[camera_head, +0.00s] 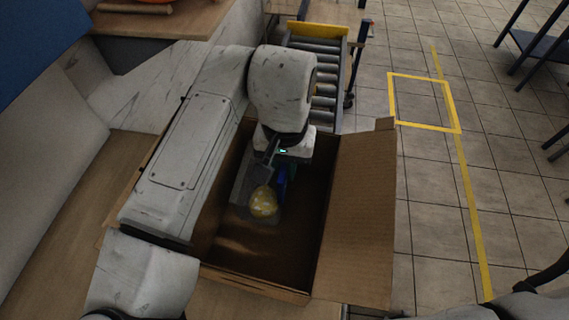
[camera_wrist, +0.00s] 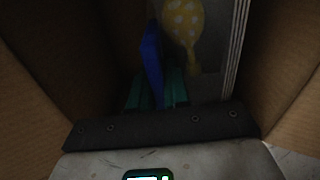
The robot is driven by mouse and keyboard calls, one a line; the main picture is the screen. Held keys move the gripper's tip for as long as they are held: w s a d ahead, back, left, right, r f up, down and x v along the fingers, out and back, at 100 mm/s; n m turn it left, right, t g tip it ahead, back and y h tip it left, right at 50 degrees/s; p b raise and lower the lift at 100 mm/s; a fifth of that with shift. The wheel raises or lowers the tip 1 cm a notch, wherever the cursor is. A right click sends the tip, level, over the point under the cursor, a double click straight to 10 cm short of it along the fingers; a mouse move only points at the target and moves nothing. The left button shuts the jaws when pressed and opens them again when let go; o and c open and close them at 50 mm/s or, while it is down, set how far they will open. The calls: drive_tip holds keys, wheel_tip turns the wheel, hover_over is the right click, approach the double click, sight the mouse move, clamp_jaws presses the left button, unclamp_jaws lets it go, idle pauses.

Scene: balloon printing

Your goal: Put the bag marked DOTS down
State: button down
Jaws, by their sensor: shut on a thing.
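A grey, see-through bag (camera_head: 241,192) with a yellow, pale-dotted balloon (camera_head: 263,203) hangs inside an open cardboard box (camera_head: 357,215). I cannot read any marking on it. In the wrist view the bag (camera_wrist: 211,62) has pale lines along its right side, and the dotted balloon (camera_wrist: 183,25) shows at the top. My gripper (camera_head: 274,163) reaches down into the box and is shut on the bag. Its teal fingers (camera_wrist: 157,92) are dim. A narrow blue thing (camera_wrist: 151,58) stands beside the balloon; I cannot tell what it is. Whether the bag touches the box floor is unclear.
The box walls stand close around my gripper, and its right flap is folded out. A roller conveyor (camera_head: 327,82) with a yellow end lies behind the box. Wooden table surface (camera_head: 60,215) shows at left. Tiled floor with yellow tape (camera_head: 462,170) lies to the right.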

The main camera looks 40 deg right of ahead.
drive_tip(key=shift+f, duration=0.2)
drive_tip(key=c, duration=1.1)
unclamp_jaws()
drive_tip(key=shift+r, duration=0.1)
wheel_tip(320, 180, up, 12)
drive_tip(key=shift+r, duration=0.15)
